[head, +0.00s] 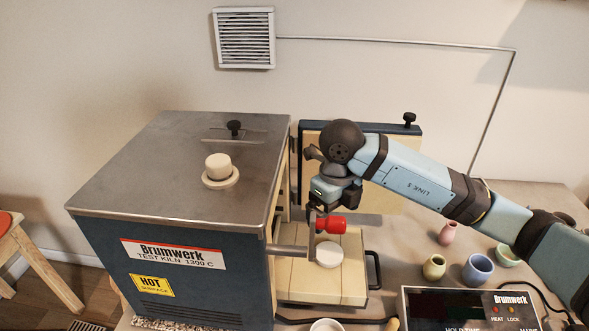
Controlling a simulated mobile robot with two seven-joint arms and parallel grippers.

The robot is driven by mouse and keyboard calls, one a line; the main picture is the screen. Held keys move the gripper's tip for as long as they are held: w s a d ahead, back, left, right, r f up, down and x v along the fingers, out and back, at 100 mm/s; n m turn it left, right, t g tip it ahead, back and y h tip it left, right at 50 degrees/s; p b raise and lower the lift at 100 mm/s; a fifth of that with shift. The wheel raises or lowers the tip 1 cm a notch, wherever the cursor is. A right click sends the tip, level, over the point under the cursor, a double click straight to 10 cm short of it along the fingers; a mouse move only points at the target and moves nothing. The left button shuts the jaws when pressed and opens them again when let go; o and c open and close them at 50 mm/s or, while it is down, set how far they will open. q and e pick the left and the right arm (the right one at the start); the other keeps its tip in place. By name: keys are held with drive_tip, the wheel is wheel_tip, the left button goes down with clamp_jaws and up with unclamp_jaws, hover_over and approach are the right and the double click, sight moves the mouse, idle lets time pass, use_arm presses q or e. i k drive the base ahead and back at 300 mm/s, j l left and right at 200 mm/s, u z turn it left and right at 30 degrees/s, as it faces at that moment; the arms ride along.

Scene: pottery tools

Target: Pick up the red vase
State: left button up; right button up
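A small pinkish-red vase (447,233) stands upright on the table right of the kiln; it is the only vase of a reddish colour that I see. My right gripper (317,209) is well to its left, pointing down in front of the kiln opening. The gripper is at a bright red, sideways grip (331,224) that seems to belong to a grey crank on the kiln's side. Whether its fingers touch or close on this grip I cannot tell. My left gripper is not in view.
The grey-topped kiln (180,160) fills the left, with a pale shelf (345,278) and a white disc (328,251) at its right. Green (434,267) and blue (478,268) pots stand near the vase. A control box (470,310) is at the front.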

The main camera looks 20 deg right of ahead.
sight(447, 237)
drive_tip(key=k, duration=1)
